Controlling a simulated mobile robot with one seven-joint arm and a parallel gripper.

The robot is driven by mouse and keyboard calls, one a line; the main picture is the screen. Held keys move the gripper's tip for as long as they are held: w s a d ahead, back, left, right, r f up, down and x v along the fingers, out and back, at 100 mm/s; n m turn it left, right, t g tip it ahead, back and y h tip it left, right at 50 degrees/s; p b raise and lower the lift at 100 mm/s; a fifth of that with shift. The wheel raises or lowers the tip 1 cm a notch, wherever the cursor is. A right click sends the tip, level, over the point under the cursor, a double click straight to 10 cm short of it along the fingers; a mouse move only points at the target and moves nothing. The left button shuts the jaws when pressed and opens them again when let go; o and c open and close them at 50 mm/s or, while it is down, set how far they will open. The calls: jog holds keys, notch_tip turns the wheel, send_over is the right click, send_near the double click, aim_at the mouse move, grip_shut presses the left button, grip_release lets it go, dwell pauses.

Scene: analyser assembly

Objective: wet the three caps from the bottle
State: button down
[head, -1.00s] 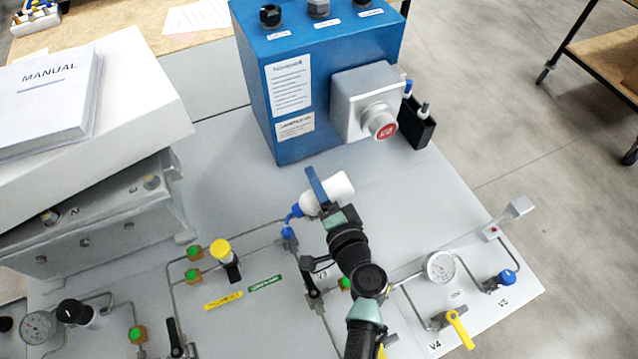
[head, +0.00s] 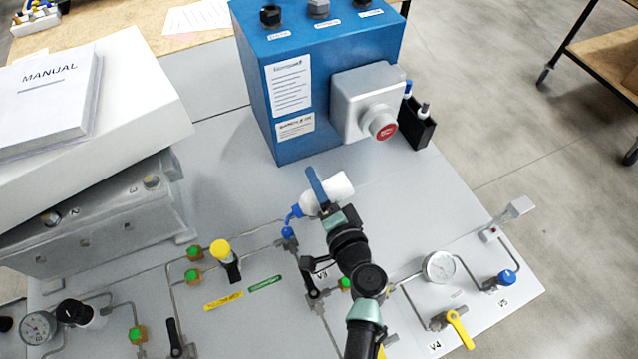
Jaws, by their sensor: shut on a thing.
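My gripper (head: 328,203) is shut on a white bottle (head: 341,186) with a blue spout (head: 294,213). The bottle lies tilted above the panel, its spout pointing down and left. The spout tip is just above a small blue fitting (head: 288,232) on the pipework; I cannot tell whether they touch. Green-capped brass fittings show on the panel: one (head: 194,251), another just below it (head: 192,275), one at lower left (head: 136,334), and one (head: 345,284) partly hidden by my arm. I cannot tell which caps are the task's three, and no liquid is visible.
A blue box (head: 285,65) with a red button (head: 383,131) stands behind the bottle. A yellow-topped valve (head: 221,250), gauge (head: 439,267) and yellow lever (head: 460,330) rise from the panel. A grey case (head: 95,225) stands left. The panel between case and box is clear.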

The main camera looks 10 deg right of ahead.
dwell(0.3)
notch_tip(320, 180, up, 5)
jog(key=p, duration=0.4)
